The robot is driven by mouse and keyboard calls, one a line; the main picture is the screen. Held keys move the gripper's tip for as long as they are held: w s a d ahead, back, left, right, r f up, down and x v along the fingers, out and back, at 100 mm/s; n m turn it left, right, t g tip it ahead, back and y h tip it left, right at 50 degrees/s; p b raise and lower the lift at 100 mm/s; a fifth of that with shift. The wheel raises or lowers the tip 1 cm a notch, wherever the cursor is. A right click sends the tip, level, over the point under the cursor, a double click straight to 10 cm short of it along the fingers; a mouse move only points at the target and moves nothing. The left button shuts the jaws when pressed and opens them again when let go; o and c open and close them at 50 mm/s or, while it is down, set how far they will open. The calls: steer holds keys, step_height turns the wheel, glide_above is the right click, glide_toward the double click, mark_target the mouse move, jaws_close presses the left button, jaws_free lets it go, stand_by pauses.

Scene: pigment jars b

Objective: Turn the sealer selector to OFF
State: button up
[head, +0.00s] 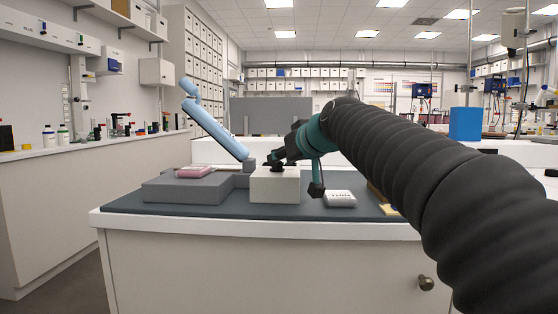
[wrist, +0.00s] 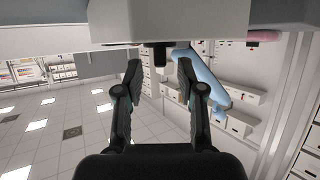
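The sealer has a grey base (head: 185,190) and a raised light-blue arm (head: 215,130); the arm also shows in the wrist view (wrist: 208,85). In front of its right part is a white box (head: 275,187) with a black selector knob (head: 283,169) on it. In the wrist view the box (wrist: 170,22) fills the top and the dark knob (wrist: 159,55) has a pale tip. My gripper (head: 277,158) is at the knob. In the wrist view its fingers (wrist: 160,75) are apart, with a gap on either side of the knob. I cannot read the setting or any OFF mark.
A pink packet (head: 195,171) lies on the grey base. A white pouch with dark lettering (head: 340,199) lies on the dark mat (head: 245,210), right of the box. The mat's front strip is clear. My arm covers the bench's right side.

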steer(key=shift+x, duration=1.5)
jaws_close()
